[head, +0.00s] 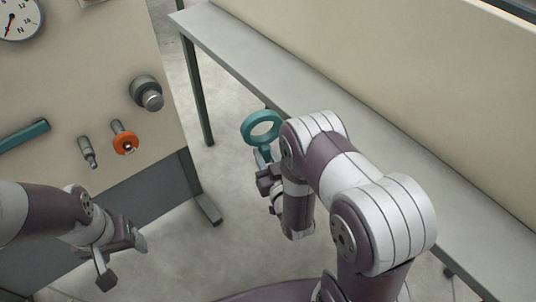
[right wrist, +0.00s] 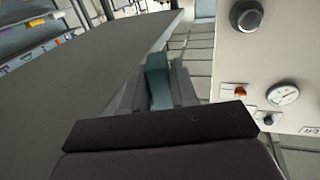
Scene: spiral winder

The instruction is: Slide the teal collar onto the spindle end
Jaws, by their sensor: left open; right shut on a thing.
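The teal collar (head: 262,127) is a ring with a short tab. My right gripper (head: 268,172) is shut on the tab, holding the ring up in the air, between the panel and the bench. In the right wrist view a teal part (right wrist: 158,82) of it shows between the fingers; the ring opening is hidden there. A stubby dark cylinder with a bright end (head: 150,97), which looks like the spindle end, sticks out of the panel, well left of the collar and apart from it. My left gripper (head: 122,258) is open and empty, low in front of the panel.
The beige panel (head: 90,65) also carries a gauge (head: 17,20), an orange-ringed pin (head: 124,142), a small grey peg (head: 87,153) and a teal bar (head: 24,136). A long grey bench (head: 235,55) runs behind my right arm. Floor shows between panel and bench.

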